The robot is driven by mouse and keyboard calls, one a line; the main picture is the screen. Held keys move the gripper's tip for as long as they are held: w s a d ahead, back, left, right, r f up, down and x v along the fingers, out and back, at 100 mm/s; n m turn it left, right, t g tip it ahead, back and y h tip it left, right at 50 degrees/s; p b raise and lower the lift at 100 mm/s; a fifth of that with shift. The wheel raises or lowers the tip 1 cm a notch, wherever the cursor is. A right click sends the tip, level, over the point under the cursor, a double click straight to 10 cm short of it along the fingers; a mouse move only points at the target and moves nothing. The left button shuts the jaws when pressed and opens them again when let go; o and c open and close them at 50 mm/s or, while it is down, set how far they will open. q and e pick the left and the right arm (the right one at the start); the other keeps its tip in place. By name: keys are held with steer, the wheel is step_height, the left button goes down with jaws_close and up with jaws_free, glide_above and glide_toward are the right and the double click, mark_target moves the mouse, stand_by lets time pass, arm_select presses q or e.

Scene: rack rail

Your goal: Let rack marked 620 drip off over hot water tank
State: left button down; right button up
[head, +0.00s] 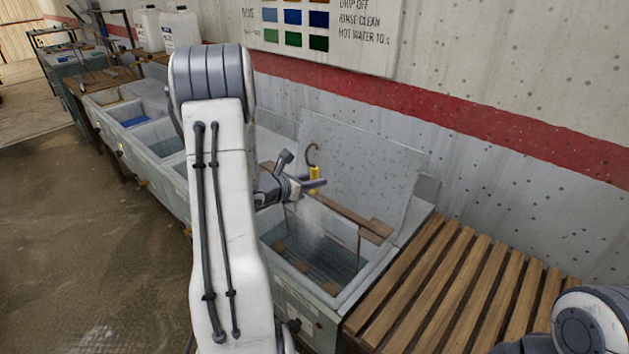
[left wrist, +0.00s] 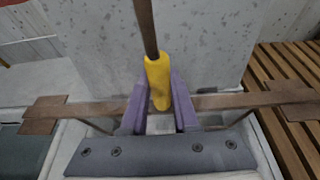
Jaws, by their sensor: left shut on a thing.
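My left gripper (head: 312,184) is shut on the yellow grip (head: 314,174) of a rack, whose brown hook (head: 312,152) rises above it. In the left wrist view my purple fingers (left wrist: 160,108) stand on both sides of the yellow grip (left wrist: 158,78). A brown crossbar (head: 347,212) runs below the grip, with flat plates at its ends in the wrist view. A thin rod hangs from its right end. The gripper is above the open grey tank (head: 372,278), which holds water (head: 322,258) with faint steam. No rack number is readable.
A slatted wooden bench (head: 440,285) adjoins the tank on the right. A grey splash panel (head: 355,165) stands behind it. More tanks (head: 160,135) run away to the left, with white jugs (head: 180,30) behind. My right arm shows only at the lower right corner.

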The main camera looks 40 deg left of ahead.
arm_select(q)
step_height(320, 180, up, 18)
steer(key=p, duration=1.2)
steer(key=shift+r, duration=0.1)
stand_by(4.3)
